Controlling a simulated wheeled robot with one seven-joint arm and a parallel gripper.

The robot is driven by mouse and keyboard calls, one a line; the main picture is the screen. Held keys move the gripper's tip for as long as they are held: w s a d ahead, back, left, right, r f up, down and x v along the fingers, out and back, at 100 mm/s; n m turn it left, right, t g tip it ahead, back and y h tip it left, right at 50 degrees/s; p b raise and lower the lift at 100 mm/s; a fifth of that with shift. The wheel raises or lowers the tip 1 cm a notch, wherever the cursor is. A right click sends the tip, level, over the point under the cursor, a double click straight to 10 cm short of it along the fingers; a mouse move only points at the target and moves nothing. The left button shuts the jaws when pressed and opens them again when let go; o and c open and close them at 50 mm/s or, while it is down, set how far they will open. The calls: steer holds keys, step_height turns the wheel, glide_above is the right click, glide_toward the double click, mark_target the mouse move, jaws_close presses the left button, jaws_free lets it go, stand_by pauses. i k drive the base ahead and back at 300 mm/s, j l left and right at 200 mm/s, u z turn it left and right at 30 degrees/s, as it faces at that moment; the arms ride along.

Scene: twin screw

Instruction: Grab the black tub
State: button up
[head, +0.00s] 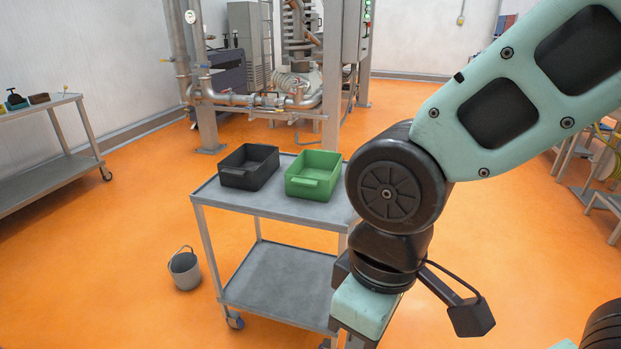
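The black tub (249,167) is an open rectangular bin with a front handle. It stands upright on the left part of the top shelf of a grey metal cart (262,204). A green tub (314,175) of similar shape stands just to its right. My arm comes in from the upper right and bends down in front of the cart's right side, to the right of both tubs. My gripper's fingers are not visible; the arm's lower end runs out of the bottom of the picture. Nothing of mine touches the black tub.
A grey bucket (185,269) stands on the orange floor left of the cart. Another metal table (40,107) with small items is at the far left. Pipework and machinery (295,80) stand behind the cart.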

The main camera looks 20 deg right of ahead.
mark_target(250, 166)
steer(key=j+z, duration=0.15)
steer(key=z, duration=0.3)
steer(key=i+j+z, duration=0.1)
steer(key=z, duration=0.35)
steer(key=j+z, duration=0.25)
steer(key=z, duration=0.15)
steer(key=j+z, duration=0.15)
steer(key=z, duration=0.3)
steer(key=k+j+z, duration=0.15)
steer(key=j, duration=0.3)
steer(key=j+z, duration=0.2)
steer(key=j, duration=0.25)
steer(key=k+j+z, duration=0.15)
steer(key=j, duration=0.3)
steer(key=k+j+z, duration=0.2)
steer(key=j, duration=0.2)
steer(key=k+j+z, duration=0.15)
steer(key=j, duration=0.25)
steer(key=k+j+z, duration=0.2)
steer(key=j, duration=0.15)
steer(key=k+j, duration=0.25)
steer(key=j, duration=0.2)
steer(key=k+j, duration=0.25)
steer(key=j, duration=0.15)
steer(key=k+j, duration=0.25)
steer(key=j, duration=0.2)
steer(key=i+j, duration=0.5)
steer(key=j, duration=0.1)
